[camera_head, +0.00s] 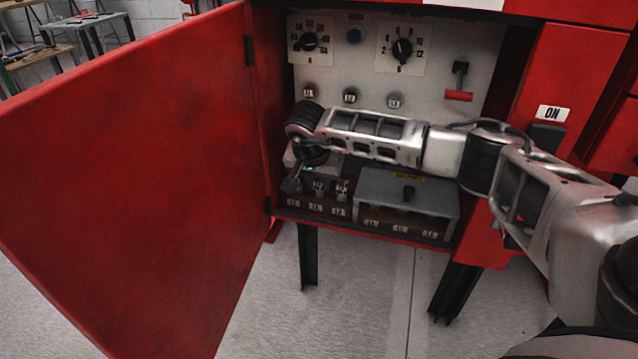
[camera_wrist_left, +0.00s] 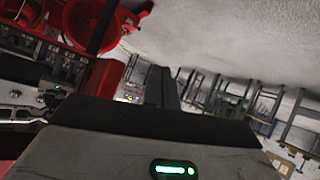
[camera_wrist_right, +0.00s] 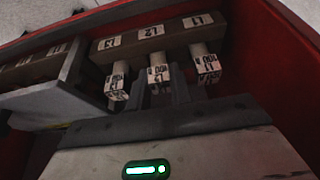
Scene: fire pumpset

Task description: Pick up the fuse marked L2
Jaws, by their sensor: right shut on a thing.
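The fuse marked L2 (camera_wrist_right: 157,74) is the middle one of a row of pale, labelled fuses in the right wrist view. My right gripper (camera_wrist_right: 166,88) is shut on it, and its fingers hide part of it. The fuse lines up with its neighbours at the holder block (camera_wrist_right: 130,42), whose label reads L2 there. In the head view my right gripper (camera_head: 317,181) reaches down to this row from above. My left gripper (camera_wrist_left: 161,86) shows only in the left wrist view; its dark fingers are together and empty.
The L3 fuse (camera_wrist_right: 117,80) and L1 fuse (camera_wrist_right: 205,64) stand close on either side. A grey box (camera_head: 405,192) sits right of the row. The red cabinet door (camera_head: 130,180) stands open at left. Dials and lamps fill the panel (camera_head: 355,65) behind my arm.

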